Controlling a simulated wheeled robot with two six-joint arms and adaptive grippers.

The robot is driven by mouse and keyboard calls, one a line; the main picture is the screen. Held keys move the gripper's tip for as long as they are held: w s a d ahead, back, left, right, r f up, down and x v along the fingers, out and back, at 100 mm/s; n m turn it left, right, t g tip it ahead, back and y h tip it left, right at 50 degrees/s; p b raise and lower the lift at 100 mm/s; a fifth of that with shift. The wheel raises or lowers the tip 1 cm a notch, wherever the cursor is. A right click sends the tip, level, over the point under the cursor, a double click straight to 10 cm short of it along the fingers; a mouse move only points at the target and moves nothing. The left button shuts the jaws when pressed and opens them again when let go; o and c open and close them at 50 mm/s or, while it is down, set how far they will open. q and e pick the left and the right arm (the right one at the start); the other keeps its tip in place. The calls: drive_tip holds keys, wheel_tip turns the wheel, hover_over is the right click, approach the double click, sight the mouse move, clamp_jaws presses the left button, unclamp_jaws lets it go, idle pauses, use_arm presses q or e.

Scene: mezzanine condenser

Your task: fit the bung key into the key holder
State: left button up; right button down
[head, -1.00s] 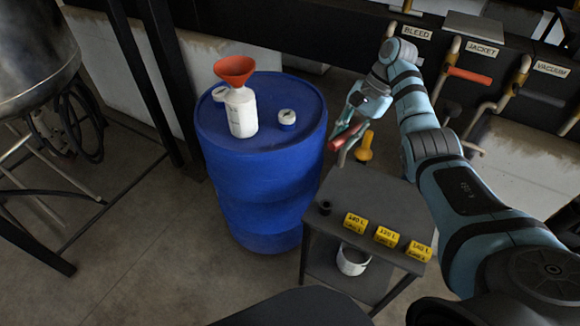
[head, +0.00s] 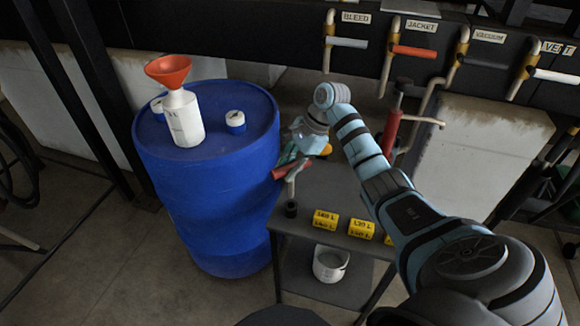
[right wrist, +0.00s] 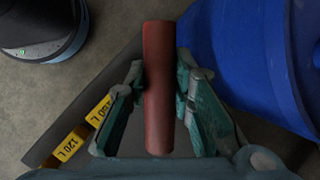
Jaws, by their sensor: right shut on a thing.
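The bung key (head: 291,169) has a red bar handle and a thin grey shaft. My right gripper (head: 292,161) is shut on the handle; the right wrist view shows the red handle (right wrist: 159,90) between both fingers. In the head view the shaft points down, slightly tilted, with its lower end close above the key holder (head: 291,209). The holder is a small black cup at the left edge of the grey stand. I cannot tell whether the shaft end touches it. The holder cannot be made out in the right wrist view. My left gripper is not in view.
A blue drum (head: 205,180) stands close left of the stand (head: 330,195), carrying a white bottle (head: 184,120) with a red funnel (head: 168,70). Yellow labelled blocks (head: 325,219) line the stand's front. A white pot (head: 330,264) sits on the lower shelf. Valve handles are behind.

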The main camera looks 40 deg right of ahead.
drive_tip(key=shift+f+b, duration=3.25)
drive_tip(key=shift+f, duration=0.55)
drive_tip(key=c, duration=1.3)
unclamp_jaws()
drive_tip(key=shift+r, duration=0.1)
drive_tip(key=v, duration=0.7)
drive_tip(key=shift+s+r, duration=0.1)
drive_tip(key=shift+r, duration=0.15)
